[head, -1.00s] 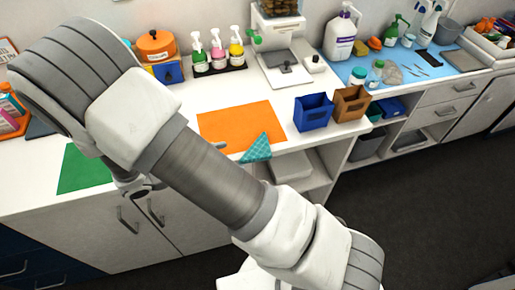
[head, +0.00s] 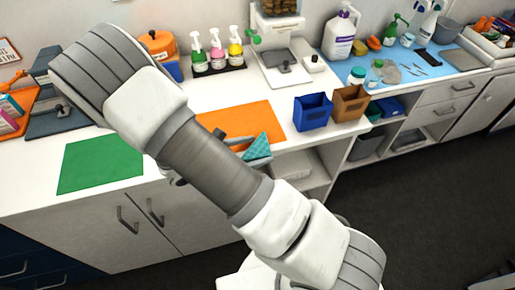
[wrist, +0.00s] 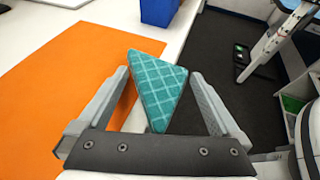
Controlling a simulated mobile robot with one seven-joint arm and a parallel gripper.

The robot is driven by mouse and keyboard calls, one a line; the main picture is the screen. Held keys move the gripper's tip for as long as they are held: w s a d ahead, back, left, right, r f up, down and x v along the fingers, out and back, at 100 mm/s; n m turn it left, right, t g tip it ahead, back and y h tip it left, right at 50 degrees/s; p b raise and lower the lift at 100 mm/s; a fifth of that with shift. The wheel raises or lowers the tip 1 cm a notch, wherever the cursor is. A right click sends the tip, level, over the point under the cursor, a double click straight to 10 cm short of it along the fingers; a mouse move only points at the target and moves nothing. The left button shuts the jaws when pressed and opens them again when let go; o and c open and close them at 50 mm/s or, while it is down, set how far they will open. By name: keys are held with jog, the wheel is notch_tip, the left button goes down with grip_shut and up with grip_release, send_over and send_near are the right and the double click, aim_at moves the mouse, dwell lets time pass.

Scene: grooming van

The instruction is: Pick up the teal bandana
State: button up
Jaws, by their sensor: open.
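The teal bandana (wrist: 158,88) is a folded triangle with a pale grid pattern. In the wrist view it stands between the two open fingers of my gripper (wrist: 160,95), with a gap on each side. In the head view the bandana (head: 258,147) is at the counter's front edge, by the corner of the orange mat (head: 262,118). My gripper (head: 240,143) is partly hidden behind my arm there, with a fingertip showing beside the bandana.
A blue bin (head: 312,111) and a brown bin (head: 350,103) stand right of the orange mat. A green mat (head: 100,163) lies to the left. Bottles (head: 217,51) and a scale (head: 285,67) stand behind. Open shelves (head: 305,170) lie below the counter edge.

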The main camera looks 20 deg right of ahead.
jog(key=c, duration=1.1)
jog(key=shift+r, duration=0.1)
